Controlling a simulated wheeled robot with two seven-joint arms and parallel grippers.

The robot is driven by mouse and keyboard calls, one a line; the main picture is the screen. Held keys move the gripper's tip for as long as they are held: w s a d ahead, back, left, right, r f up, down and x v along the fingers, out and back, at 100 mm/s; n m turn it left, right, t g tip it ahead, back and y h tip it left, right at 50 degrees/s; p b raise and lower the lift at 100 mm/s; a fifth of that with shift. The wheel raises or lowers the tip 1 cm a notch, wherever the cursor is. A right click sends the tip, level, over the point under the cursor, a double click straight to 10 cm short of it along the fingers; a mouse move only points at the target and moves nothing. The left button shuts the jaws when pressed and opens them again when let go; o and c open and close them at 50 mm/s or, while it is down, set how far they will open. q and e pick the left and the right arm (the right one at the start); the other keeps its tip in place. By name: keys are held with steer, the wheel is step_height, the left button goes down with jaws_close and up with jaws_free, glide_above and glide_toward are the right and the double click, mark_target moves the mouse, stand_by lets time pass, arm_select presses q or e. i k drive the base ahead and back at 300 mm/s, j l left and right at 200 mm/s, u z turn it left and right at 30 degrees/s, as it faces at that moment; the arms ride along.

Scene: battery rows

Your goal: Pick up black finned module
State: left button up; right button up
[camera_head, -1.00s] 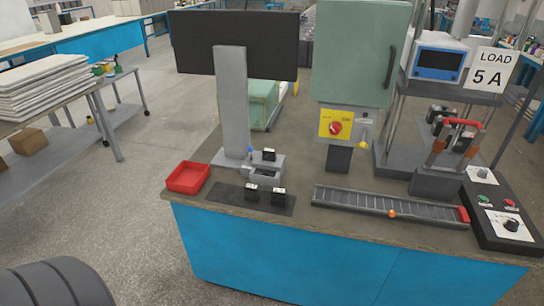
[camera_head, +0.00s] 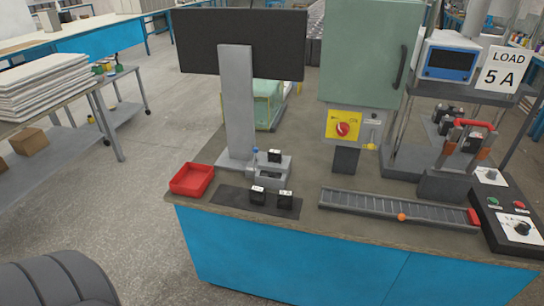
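Two small black blocks with pale tops, one on the left (camera_head: 257,196) and one on the right (camera_head: 285,200), stand on a dark mat (camera_head: 229,197) near the bench's front edge. A third black block (camera_head: 274,156) sits on a grey fixture (camera_head: 270,172) behind them. More dark blocks (camera_head: 473,143) show in the press frame at the right. The blocks are too small to tell which has fins. Neither of my grippers is in view.
A red tray (camera_head: 192,179) stands left of the mat, and a grey post with a dark monitor (camera_head: 240,44) rises behind. A roller track (camera_head: 390,206) with an orange ball (camera_head: 402,217) lies right. A control box (camera_head: 508,219) sits at the right end. A dark ribbed shape (camera_head: 60,281) fills the lower left corner.

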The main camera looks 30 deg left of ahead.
mark_target(274, 155)
steer(key=j+z, duration=0.25)
steer(key=j, duration=1.1)
steer(key=j+z, duration=0.25)
steer(key=j, duration=1.1)
